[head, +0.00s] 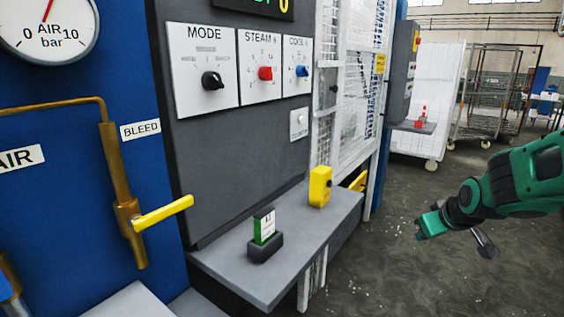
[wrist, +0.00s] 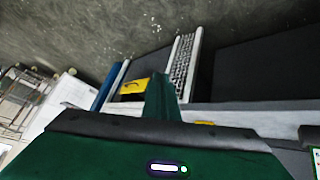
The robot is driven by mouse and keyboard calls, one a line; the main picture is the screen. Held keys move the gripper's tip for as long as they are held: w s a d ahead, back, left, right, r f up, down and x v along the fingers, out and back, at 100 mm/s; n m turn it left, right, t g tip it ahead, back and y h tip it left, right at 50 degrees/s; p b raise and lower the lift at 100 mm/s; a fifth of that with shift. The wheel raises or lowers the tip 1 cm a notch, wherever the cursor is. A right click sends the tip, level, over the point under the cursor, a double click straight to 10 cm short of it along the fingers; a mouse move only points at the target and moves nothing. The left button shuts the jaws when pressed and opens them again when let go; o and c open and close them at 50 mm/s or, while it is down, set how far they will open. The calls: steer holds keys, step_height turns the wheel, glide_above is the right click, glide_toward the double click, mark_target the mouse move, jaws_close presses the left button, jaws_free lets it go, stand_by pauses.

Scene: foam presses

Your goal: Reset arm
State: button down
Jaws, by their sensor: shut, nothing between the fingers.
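My green arm comes in from the right in the head view, and my gripper (head: 452,238) hangs in open air over the floor, right of the grey panel and shelf. It touches nothing and holds nothing. In the wrist view, the dark green gripper body fills the bottom, and a green finger (wrist: 160,98) points up from it; the fingertips' gap is not clear there.
A grey shelf (head: 275,275) bears a green-and-white card in a black holder (head: 265,247) and a yellow box (head: 320,187). A yellow lever (head: 163,215) juts from a brass pipe. White mesh carts (head: 425,100) stand at the back. The floor (head: 390,270) below my gripper is free.

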steer(key=s+d+m+g, duration=0.3)
steer(key=s+m+g, duration=0.5)
steer(key=s, duration=2.3)
steer(key=shift+d+f+m+y, duration=0.15)
steer(key=shift+f+m+y, duration=0.1)
steer(key=shift+m+y, duration=0.15)
steer(key=shift+w, duration=0.1)
steer(key=shift+w+f, duration=0.25)
steer(key=shift+w, duration=0.35)
